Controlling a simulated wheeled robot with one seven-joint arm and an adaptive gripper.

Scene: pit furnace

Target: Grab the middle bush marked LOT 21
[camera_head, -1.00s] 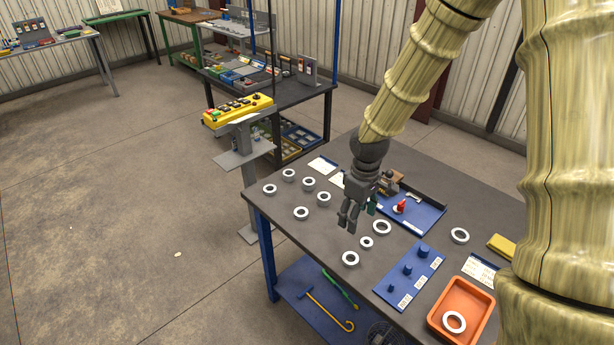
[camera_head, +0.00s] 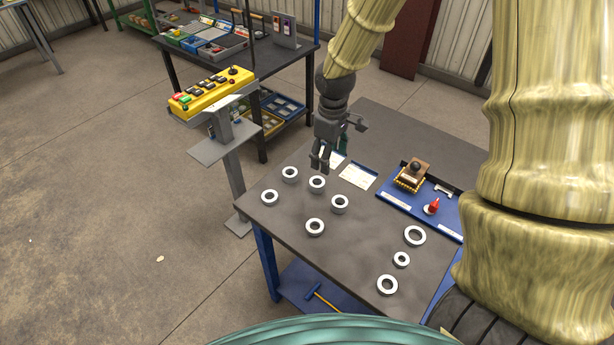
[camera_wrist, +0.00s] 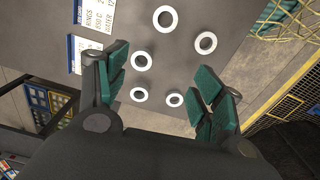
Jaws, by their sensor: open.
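Several white rings lie flat on the dark table (camera_head: 380,130); I take these as the bushes. A group at its left end has a back ring (camera_head: 290,174), a ring near my fingers (camera_head: 317,182), a left ring (camera_head: 269,198), a right ring (camera_head: 340,204) and a front ring (camera_head: 315,227). My gripper (camera_head: 320,163) points down above the group's back edge, empty. In the wrist view its green-padded fingers (camera_wrist: 160,78) stand wide apart, with rings below and between them.
White cards (camera_head: 357,177) lie right of the group. A blue tray (camera_head: 397,203) with a red-topped item (camera_head: 432,207) is further right. More rings (camera_head: 415,235) lie at front right. A yellow button box (camera_head: 210,92) stands on a pedestal left of the table.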

